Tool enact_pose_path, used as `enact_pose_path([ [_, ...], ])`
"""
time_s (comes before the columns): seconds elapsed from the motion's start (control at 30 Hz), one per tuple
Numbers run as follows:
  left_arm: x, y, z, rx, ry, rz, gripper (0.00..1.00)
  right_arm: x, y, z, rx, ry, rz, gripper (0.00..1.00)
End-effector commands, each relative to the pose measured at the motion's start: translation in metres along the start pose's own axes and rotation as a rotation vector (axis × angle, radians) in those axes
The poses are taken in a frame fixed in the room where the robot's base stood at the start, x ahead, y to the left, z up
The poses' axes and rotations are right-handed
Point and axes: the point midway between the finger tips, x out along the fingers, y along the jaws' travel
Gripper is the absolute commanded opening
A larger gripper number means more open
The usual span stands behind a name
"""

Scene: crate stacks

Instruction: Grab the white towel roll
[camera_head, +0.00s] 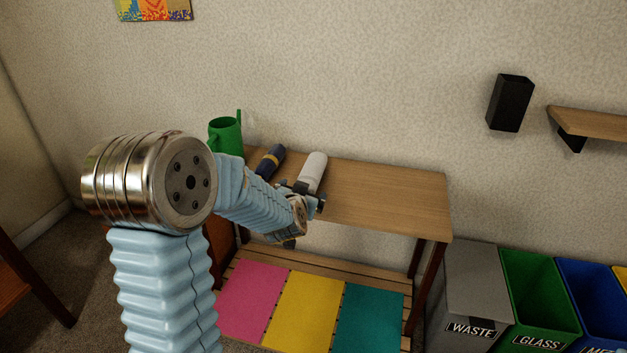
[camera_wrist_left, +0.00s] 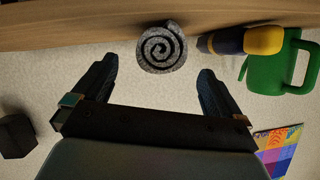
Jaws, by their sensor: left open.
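The white towel roll (camera_head: 312,172) lies on the wooden table, its near end close to my left gripper. In the left wrist view its spiral end (camera_wrist_left: 162,47) faces the camera, ahead of and between the fingers. My left gripper (camera_head: 303,194) is at the table's front edge, just in front of the roll. Its two fingers are spread apart in the left wrist view (camera_wrist_left: 155,82), with nothing between them touching. A gap between the roll and the fingertips appears small, but its exact size is hard to tell. My right gripper is not in view.
A green watering can (camera_head: 226,135) stands further left. The wooden table (camera_head: 385,200) is clear to the right. Pink, yellow and teal panels lie below; bins (camera_head: 472,285) stand at right.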

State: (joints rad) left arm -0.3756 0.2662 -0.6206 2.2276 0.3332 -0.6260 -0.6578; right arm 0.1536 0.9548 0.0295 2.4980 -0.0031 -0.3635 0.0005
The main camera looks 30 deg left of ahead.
Motion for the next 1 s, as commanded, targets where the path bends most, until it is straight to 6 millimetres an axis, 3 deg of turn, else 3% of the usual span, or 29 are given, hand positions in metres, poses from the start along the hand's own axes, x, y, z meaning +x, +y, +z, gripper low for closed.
enact_pose_path([
  [0.5, 0.061, 0.004, -0.001, 0.001, -0.001, 0.000, 1.00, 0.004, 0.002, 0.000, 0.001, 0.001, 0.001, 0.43],
  [0.73, 0.064, 0.004, -0.002, -0.001, -0.001, 0.002, 1.00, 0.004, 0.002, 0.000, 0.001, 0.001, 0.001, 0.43],
  [0.77, 0.064, 0.004, -0.002, -0.001, -0.001, 0.002, 0.98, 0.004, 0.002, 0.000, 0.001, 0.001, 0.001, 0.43],
  [1.0, 0.063, 0.004, -0.002, -0.001, -0.001, 0.002, 0.62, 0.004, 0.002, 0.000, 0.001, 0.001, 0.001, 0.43],
])
